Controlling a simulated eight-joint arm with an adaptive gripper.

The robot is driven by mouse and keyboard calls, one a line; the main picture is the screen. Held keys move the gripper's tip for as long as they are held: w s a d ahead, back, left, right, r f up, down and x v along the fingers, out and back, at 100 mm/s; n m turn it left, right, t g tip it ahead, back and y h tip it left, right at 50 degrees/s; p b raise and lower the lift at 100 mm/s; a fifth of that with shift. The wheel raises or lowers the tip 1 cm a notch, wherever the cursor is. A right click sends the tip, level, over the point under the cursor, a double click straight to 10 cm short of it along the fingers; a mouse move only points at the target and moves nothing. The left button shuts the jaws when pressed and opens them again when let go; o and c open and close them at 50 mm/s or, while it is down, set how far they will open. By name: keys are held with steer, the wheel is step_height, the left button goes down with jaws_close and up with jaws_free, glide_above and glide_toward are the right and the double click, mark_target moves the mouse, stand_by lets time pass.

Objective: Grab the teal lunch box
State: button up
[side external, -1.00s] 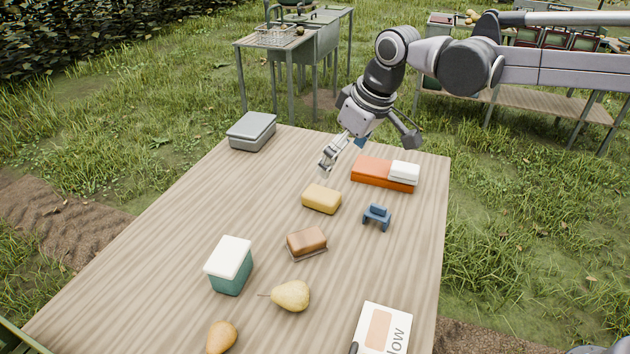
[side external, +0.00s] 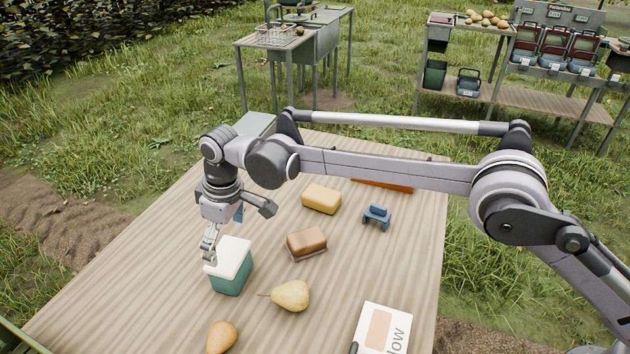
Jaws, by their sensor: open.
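The teal lunch box (side external: 231,277) with a white lid stands upright on the wooden table (side external: 170,290), left of the middle. My gripper (side external: 209,255) points down at the lid's left edge, overlapping it in the picture. I cannot tell whether the fingers touch the box or hang above or behind it. The gripper is open and nothing is seen between its fingers.
A pear (side external: 291,296) lies just right of the box, another pear (side external: 221,338) in front. A brown loaf-like block (side external: 306,242), a yellow block (side external: 321,198) and a small blue stand (side external: 377,216) lie farther right.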

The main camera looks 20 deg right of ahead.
steer(key=f, duration=0.6)
steer(key=a+f, duration=0.1)
steer(key=f, duration=0.3)
steer(key=shift+w, duration=0.35)
steer(key=c, duration=1.2)
